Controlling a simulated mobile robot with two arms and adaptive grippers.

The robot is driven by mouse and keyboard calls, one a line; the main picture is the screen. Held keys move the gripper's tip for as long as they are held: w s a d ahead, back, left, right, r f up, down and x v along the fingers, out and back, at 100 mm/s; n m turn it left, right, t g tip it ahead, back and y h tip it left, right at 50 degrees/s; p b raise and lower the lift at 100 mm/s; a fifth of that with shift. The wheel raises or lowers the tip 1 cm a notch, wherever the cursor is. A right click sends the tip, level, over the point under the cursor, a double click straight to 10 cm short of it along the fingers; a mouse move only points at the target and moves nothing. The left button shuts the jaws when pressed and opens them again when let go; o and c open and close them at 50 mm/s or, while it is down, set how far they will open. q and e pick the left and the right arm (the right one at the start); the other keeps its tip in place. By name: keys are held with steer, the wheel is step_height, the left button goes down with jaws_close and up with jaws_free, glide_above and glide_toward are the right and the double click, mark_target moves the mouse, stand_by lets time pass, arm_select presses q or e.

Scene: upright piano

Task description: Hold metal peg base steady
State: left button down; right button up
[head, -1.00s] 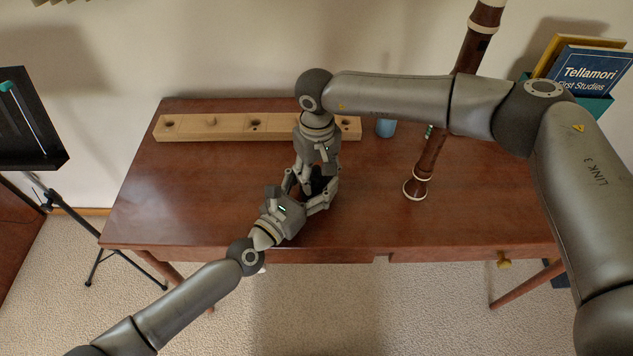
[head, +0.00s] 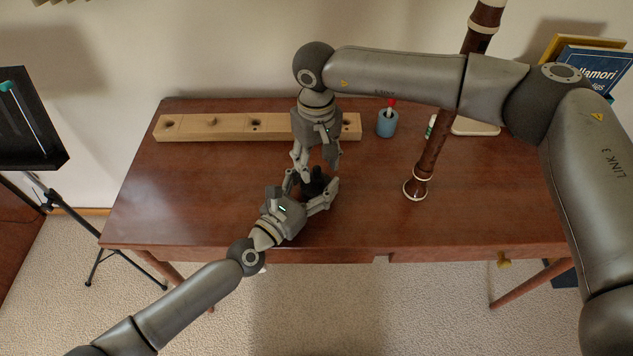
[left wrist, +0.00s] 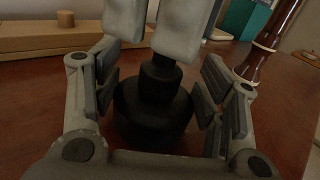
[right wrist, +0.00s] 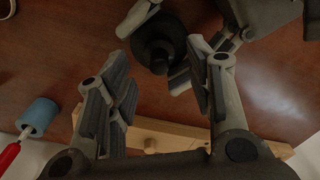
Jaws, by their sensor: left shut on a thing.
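The peg base (head: 316,183) is a black, round, stepped piece standing upright on the brown desk near the front. My left gripper (left wrist: 158,92) is shut on it, with a finger on each side; its narrower top rises from the wide foot in the left wrist view. My right gripper (head: 315,164) hangs over the base from behind, fingers pointing down. In the right wrist view its fingers (right wrist: 155,58) are spread apart, with the black base (right wrist: 158,42) showing beyond the gap. The right gripper looks open and empty. The fingers partly hide the base in the head view.
A long wooden block with holes (head: 215,128) lies along the back of the desk (head: 220,200). A blue cup (head: 387,124) with a red-topped item stands at the back. A brown woodwind (head: 432,150) stands upright to the right. The front right of the desk is clear.

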mark_target(308, 193)
steer(key=shift+r+n, duration=1.6)
steer(key=shift+r, duration=0.1)
steer(key=shift+f, duration=4.05)
jaws_close()
steer(key=shift+m, duration=1.7)
